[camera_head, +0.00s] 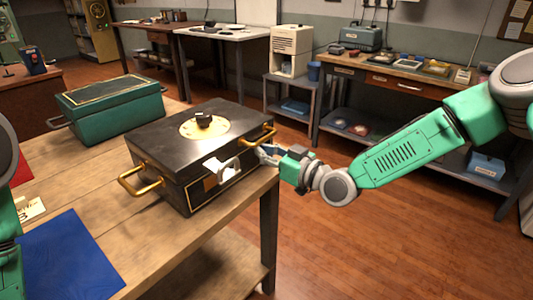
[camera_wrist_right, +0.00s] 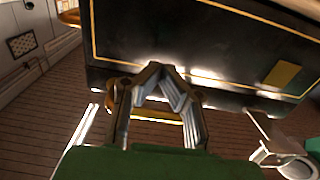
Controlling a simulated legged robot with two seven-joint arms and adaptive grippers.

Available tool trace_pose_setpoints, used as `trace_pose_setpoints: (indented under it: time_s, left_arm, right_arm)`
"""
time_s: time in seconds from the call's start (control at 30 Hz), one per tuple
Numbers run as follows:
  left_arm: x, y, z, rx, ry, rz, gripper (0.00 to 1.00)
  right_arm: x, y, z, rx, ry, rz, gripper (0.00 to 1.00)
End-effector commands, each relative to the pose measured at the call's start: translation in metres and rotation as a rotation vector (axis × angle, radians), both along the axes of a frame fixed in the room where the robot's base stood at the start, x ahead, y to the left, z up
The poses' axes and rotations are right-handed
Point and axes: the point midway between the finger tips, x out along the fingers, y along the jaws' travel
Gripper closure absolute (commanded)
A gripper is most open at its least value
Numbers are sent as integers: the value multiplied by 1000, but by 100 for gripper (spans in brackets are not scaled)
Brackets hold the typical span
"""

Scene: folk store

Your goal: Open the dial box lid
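The dial box (camera_head: 170,160) is black with gold trim and stands on the wooden table; its lid is down. A white bracket-like piece (camera_head: 222,168) is on the front face. Gold handles stick out at the left end (camera_head: 140,182) and right end (camera_head: 260,136). My right gripper (camera_head: 266,151) is at the right end, just below that handle. In the right wrist view its fingertips (camera_wrist_right: 160,70) nearly meet, with the gold handle bar (camera_wrist_right: 158,116) behind them; contact is unclear. My left gripper is out of view.
A green case (camera_head: 110,105) stands behind the box on the table (camera_head: 105,170). A blue sheet (camera_head: 70,262) lies near the front left, beside a small card (camera_head: 32,208). A workbench (camera_head: 400,80) stands along the back wall. Open floor lies right of the table.

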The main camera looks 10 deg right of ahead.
Motion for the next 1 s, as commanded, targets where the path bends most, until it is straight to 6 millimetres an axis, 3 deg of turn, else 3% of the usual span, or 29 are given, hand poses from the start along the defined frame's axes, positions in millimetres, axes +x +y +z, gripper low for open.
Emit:
trace_pose_setpoints:
  time_s: [0.43,1.0]
  left_arm:
    - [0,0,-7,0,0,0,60]
    - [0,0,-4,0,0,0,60]
  right_arm:
    - [11,8,-1,-1,-1,0,100]
    - [5,2,0,0,0,-1,100]
